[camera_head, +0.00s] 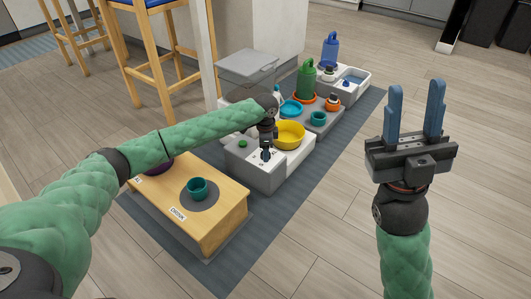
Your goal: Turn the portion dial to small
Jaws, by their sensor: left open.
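The grey and white pet feeder (262,178) stands on the mat with a yellow bowl (290,134) at its right and a green button (242,144) on its top panel. My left gripper (266,153) is open and points down over the panel, between the button and the bowl. Small dark marks show on the panel around it. The portion dial cannot be made out clearly; the gripper and wrist cover that part of the panel. I cannot tell whether the fingers touch anything. My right gripper (414,112) is open and empty, pointing up over the floor at the right.
A wooden stand (215,221) with a teal cup (197,188) is nearest. Behind the feeder are a grey lidded box (247,68), a green bottle (306,80) and a blue bottle (330,50). A blue-grey mat (318,176) lies beneath. Floor at the right is clear.

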